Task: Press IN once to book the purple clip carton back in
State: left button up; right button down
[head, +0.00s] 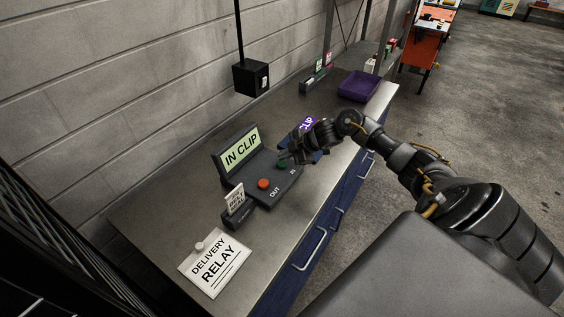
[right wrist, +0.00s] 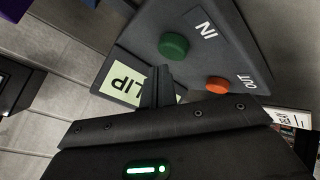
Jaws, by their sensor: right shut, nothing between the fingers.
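A dark button console (head: 262,165) stands on the bench, with its tilted screen (head: 241,148) reading IN CLIP. Its green IN button (right wrist: 173,46) and orange-red OUT button (right wrist: 217,85) show clearly in the right wrist view. My right gripper (right wrist: 160,78) is shut and empty, its tips close to the green button; whether they touch it I cannot tell. In the head view the gripper (head: 285,158) hangs over the IN end of the console and partly covers it. A purple CLIP label (head: 307,123), seemingly the carton's, shows just behind the gripper, mostly hidden. My left gripper is not in view.
A purple tray (head: 360,86) sits farther along the bench. A black box (head: 251,78) on a pole is by the wall. The bench front edge is clear.

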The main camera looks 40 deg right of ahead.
aim_at(285, 164)
jog(key=shift+r+p, duration=2.15)
jog(key=shift+r, duration=0.4)
jog(key=shift+f, duration=0.1)
